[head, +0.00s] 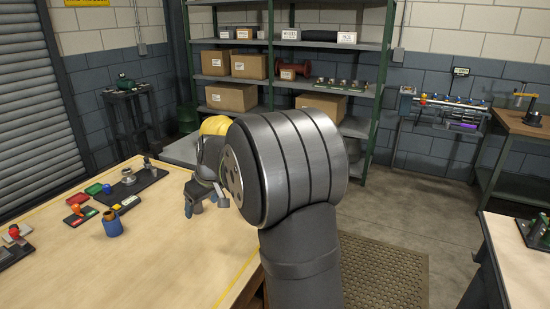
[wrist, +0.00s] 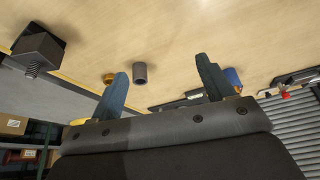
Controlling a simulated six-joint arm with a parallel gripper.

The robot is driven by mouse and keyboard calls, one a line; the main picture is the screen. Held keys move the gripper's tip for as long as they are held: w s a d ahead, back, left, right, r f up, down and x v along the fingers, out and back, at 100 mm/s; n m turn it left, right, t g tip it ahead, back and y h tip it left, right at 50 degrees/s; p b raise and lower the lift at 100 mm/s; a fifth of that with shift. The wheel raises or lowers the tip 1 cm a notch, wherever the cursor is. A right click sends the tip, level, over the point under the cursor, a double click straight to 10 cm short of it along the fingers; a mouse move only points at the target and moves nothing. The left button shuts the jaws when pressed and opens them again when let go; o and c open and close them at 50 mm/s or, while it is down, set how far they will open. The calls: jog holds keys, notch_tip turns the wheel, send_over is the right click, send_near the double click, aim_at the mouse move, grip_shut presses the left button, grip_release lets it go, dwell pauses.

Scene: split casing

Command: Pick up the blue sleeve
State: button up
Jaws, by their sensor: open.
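A blue sleeve (head: 113,229) stands on the wooden table, left of my gripper in the head view. Something orange-brown shows at its top. In the wrist view, a blue piece (wrist: 233,76), probably the same sleeve, shows just right of the right finger and is partly hidden. My gripper (head: 205,203) hangs above the table near its right side, with fingers pointing down. In the wrist view the fingers (wrist: 162,68) are wide apart with nothing held. A grey cylinder (wrist: 139,73) shows between them, on the table beyond.
Small red and green trays (head: 93,188) and a dark fixture plate (head: 146,181) lie behind the sleeve. More parts (head: 14,234) are at the left edge. A dark block with a threaded stud (wrist: 38,48) shows in the wrist view. The front of the table (head: 150,275) is clear.

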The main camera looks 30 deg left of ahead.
jog(key=m+t, duration=0.1)
jog(key=m, duration=0.3)
send_near(106, 215)
jog(key=shift+h, duration=0.3)
jog(key=x, duration=0.9)
jog(key=shift+w+a+f, duration=0.1)
jog(key=shift+a+f, duration=0.05)
jog(key=shift+a, duration=0.1)
jog(key=shift+w+d+x, duration=0.1)
jog(key=shift+d+x, duration=0.05)
jog(key=shift+x, duration=1.2)
jog(key=shift+w+d+x, duration=0.1)
jog(key=shift+x, duration=1.25)
jog(key=shift+c, duration=0.4)
jog(key=c, duration=1.4)
grip_shut()
